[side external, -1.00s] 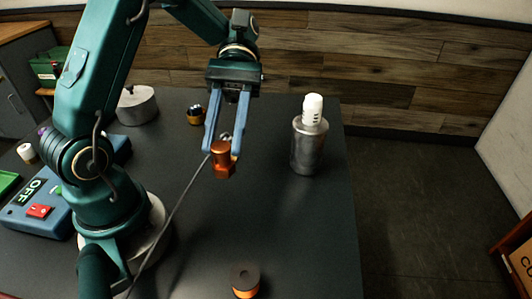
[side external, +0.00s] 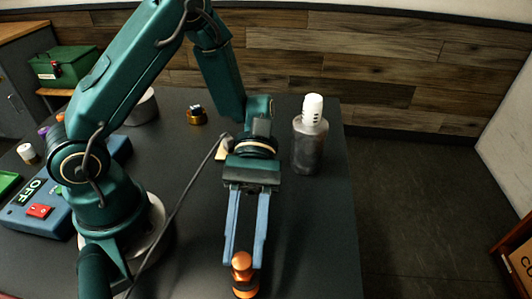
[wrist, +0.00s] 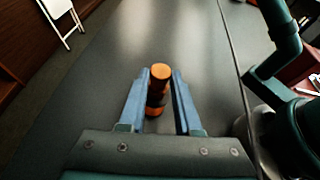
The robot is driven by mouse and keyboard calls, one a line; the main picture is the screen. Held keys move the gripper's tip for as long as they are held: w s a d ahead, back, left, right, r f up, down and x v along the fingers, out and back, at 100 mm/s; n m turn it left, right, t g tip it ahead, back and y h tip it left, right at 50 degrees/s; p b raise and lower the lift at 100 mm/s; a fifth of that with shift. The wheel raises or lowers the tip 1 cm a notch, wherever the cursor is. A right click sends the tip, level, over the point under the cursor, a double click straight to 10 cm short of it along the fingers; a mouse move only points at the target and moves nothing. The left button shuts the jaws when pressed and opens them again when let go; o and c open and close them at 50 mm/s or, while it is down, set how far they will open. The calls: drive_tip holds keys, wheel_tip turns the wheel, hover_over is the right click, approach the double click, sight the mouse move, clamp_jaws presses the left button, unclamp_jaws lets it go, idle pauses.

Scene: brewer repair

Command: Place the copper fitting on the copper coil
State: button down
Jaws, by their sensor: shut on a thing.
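The copper fitting (side external: 241,262) is an orange metal piece with a round head. My gripper (side external: 244,261) is shut on it, with the blue fingers on either side of it. The fitting is at the copper coil (side external: 245,290), a dark-ended spool with orange winding near the table's front edge. The fitting overlaps the coil's top in the side view, and I cannot tell whether they touch. In the wrist view the fitting (wrist: 160,73) shows between the fingers, in line with the coil, which is partly hidden.
A grey bottle with a white cap (side external: 308,140) stands right of my arm. A small brass-and-black part (side external: 197,115) and a metal pot (side external: 143,107) are behind. A blue switch box marked OFF (side external: 40,212) is at left. The table right of the coil is clear.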

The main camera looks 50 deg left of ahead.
drive_tip(key=shift+f, duration=0.3)
drive_tip(key=c, duration=0.6)
unclamp_jaws()
drive_tip(key=shift+w+r, duration=0.1)
drive_tip(key=shift+r, duration=0.1)
drive_tip(key=v, duration=1.2)
drive_tip(key=s+a+r+m+t+y, duration=0.5)
drive_tip(key=m+t+y, duration=0.5)
drive_tip(key=t, duration=0.4)
drive_tip(key=shift+t, duration=0.4)
drive_tip(key=shift+s+a, duration=0.1)
drive_tip(key=shift+s, duration=0.05)
